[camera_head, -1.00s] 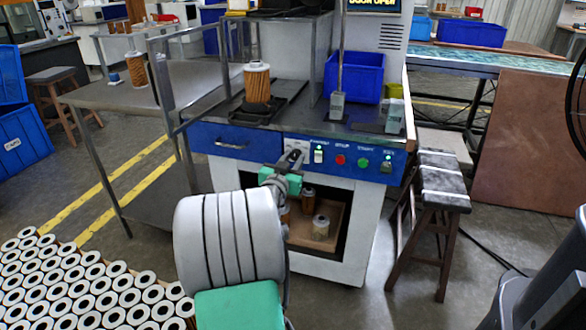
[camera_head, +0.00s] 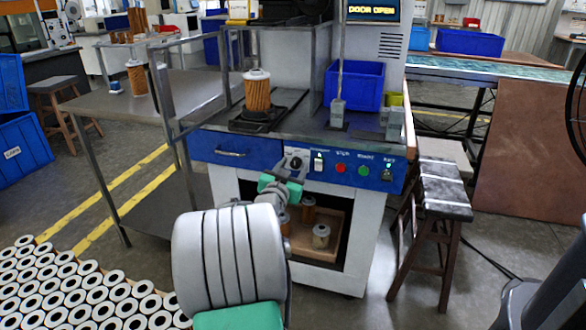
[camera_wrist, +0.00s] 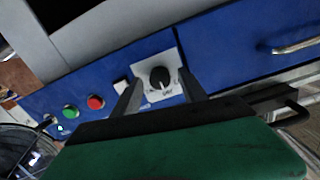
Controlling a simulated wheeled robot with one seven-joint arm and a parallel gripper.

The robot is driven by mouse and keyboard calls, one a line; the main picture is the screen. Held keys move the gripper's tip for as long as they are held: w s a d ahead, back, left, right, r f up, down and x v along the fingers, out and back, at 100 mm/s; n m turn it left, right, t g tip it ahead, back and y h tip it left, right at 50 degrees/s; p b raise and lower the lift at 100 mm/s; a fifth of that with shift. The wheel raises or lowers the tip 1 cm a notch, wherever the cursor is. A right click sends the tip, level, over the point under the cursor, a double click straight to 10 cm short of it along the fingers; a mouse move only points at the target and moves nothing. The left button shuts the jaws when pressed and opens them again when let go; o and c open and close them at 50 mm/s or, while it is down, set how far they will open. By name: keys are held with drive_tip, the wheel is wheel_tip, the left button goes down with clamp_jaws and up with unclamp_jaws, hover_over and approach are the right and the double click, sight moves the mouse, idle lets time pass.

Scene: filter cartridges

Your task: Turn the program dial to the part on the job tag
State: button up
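The program dial is a black knob (camera_wrist: 160,77) on a pale square plate in the blue front panel. In the head view the dial (camera_head: 295,162) shows just above my gripper (camera_head: 281,187). In the wrist view my gripper (camera_wrist: 160,97) has its two grey fingers spread, one on each side of the dial, with nothing between them except the view of the knob. I cannot tell whether the fingertips reach the knob. The lettering around the dial is too small to read. I cannot make out a job tag for certain.
Red (camera_head: 341,168) and green (camera_head: 363,171) buttons sit right of the dial. A drawer handle (camera_head: 230,153) is on its left. A pleated orange cartridge (camera_head: 257,92) stands on the machine top. A sign (camera_head: 373,11) reads "DOOR OPEN". A stool (camera_head: 443,190) stands at the right.

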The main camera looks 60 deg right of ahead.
drive_tip(key=s+a, duration=0.1)
drive_tip(key=a, duration=0.6)
drive_tip(key=shift+a+p, duration=0.4)
drive_tip(key=shift+p, duration=0.05)
drive_tip(key=shift+r, duration=0.2)
